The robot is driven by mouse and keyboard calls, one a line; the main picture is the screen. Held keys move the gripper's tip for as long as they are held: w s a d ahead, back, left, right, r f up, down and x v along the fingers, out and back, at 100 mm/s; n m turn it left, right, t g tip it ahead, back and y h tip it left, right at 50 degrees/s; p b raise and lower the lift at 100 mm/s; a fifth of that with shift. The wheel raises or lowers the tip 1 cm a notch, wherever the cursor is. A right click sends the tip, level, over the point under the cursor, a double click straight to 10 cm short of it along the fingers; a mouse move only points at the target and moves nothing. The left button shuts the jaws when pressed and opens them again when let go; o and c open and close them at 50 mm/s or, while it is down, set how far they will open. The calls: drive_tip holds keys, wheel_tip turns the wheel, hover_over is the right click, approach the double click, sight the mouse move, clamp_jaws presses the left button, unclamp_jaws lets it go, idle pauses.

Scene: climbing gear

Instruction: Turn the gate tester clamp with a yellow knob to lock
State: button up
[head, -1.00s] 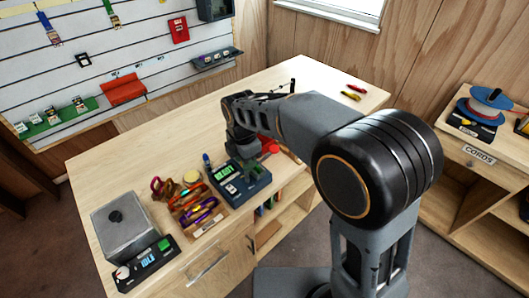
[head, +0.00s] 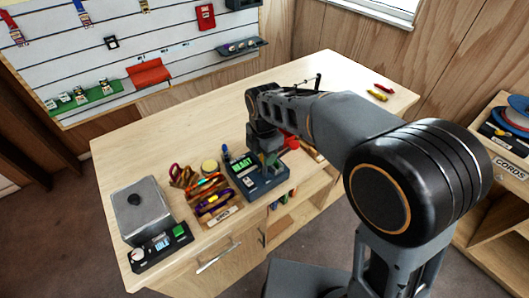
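The tester (head: 247,184) is a dark blue-grey box with a lit green display that seems to read READY. It sits near the front edge of the wooden bench. My gripper (head: 270,164) points down over the right part of the tester, its fingers at or just above the box top. I cannot tell whether they touch it. The clamp and its yellow knob cannot be made out; my gripper covers that part of the box. The fingers are too small and overlapped to show whether they are open or shut.
A grey metal box (head: 143,211) is further left. Red and yellow tools (head: 377,95) lie at the back right. The bench's back middle is clear.

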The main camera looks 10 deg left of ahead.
drive_tip(key=shift+o, duration=1.4)
wheel_tip(320, 180, up, 14)
drive_tip(key=shift+f+b, duration=0.15)
drive_tip(key=shift+b, duration=0.25)
